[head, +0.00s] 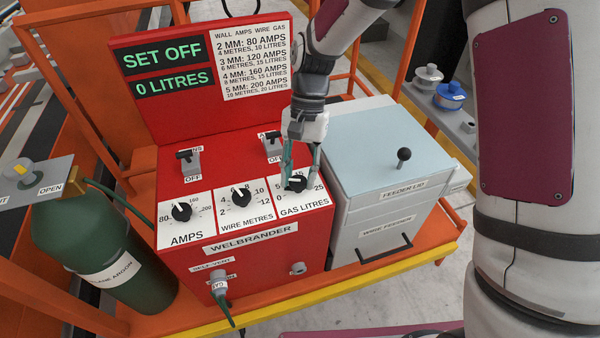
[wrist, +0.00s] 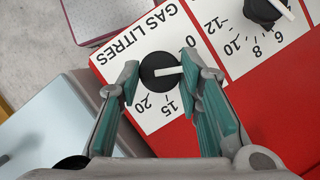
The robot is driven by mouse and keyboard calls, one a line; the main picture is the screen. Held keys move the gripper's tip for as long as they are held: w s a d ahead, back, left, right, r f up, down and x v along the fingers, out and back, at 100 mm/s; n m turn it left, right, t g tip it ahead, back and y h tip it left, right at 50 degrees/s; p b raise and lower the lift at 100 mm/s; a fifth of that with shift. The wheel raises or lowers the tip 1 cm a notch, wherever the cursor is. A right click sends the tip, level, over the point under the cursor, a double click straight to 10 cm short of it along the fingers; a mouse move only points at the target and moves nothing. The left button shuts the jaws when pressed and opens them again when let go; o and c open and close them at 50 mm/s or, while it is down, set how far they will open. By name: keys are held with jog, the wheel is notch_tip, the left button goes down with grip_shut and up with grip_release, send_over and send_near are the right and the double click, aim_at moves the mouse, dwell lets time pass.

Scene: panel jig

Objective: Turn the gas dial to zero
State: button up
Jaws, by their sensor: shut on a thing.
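The gas dial is a black round knob with a white pointer on the GAS LITRES plate (head: 304,204), at the right of the red welder's front. In the wrist view the gas dial (wrist: 153,73) sits between the two green finger pads of my gripper (wrist: 160,65). Its pointer aims right, towards the right finger, between the 0 and the 15 marks; the marks there are hidden by the finger. In the head view my gripper (head: 301,172) reaches down from above and is shut on the dial. The green display (head: 170,82) reads "0 LITRES" under "SET OFF".
The wire dial (head: 241,196) and amps dial (head: 181,211) stand left of the gas dial. Two toggle switches (head: 190,160) (head: 272,143) stand behind them. The grey feeder box (head: 385,165) is close on the right. A green argon bottle (head: 92,232) stands left.

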jog(key=n+h, duration=0.1)
jog(key=n, duration=0.2)
jog(key=n+h+b, duration=0.1)
jog(key=n, duration=0.2)
jog(key=shift+a+n+h, duration=0.2)
jog(key=shift+n+h, duration=0.1)
dwell(0.4)
jog(key=o, duration=1.1)
jog(key=v, duration=1.2)
jog(key=shift+a, duration=0.1)
